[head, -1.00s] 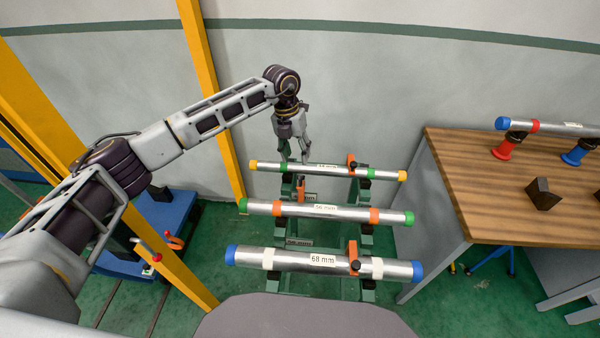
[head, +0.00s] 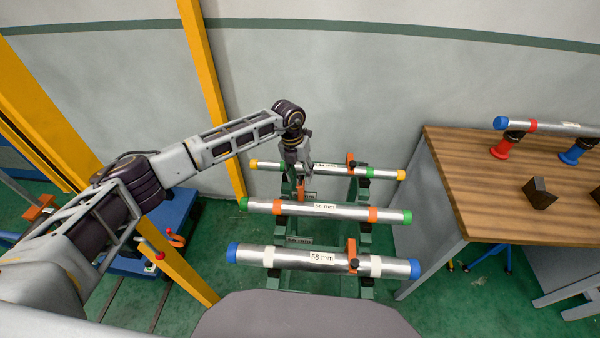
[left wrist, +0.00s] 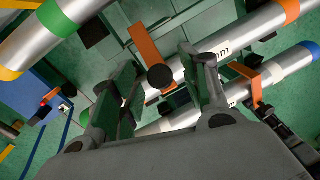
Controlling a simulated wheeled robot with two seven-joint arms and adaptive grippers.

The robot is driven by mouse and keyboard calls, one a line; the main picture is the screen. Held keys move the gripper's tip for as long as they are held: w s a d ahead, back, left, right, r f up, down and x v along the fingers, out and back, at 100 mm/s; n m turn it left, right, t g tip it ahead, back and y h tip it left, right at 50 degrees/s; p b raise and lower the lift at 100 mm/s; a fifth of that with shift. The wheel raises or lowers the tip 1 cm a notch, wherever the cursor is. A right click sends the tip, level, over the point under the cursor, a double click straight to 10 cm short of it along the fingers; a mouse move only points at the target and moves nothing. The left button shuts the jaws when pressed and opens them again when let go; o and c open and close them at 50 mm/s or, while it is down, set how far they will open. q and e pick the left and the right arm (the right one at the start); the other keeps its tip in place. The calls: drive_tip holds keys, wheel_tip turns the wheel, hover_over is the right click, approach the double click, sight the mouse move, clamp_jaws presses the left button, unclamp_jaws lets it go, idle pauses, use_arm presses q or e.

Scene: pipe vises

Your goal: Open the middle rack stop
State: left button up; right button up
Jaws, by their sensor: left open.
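The middle pipe (head: 338,211), silver with orange bands and green ends, lies across the green rack. The middle stop (head: 301,192) is an orange bar just behind this pipe, left of its label. In the left wrist view the orange bar (left wrist: 147,42) ends in a black knob (left wrist: 160,77) close to the pipe's edge. My left gripper (head: 301,179) points down over the rack by this stop. In the left wrist view its fingers (left wrist: 160,68) are open, with the knob showing between them; contact cannot be told. My right gripper is not in view.
The rear pipe (head: 270,166) has yellow ends and an orange stop (head: 351,161) across it. The front pipe (head: 300,259) has blue ends and another orange stop (head: 353,256). A wooden bench (head: 490,200) stands right; a yellow post (head: 213,90) stands left of the rack.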

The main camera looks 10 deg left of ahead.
use_arm(q)
drive_tip(key=shift+c, duration=0.4)
clamp_jaws()
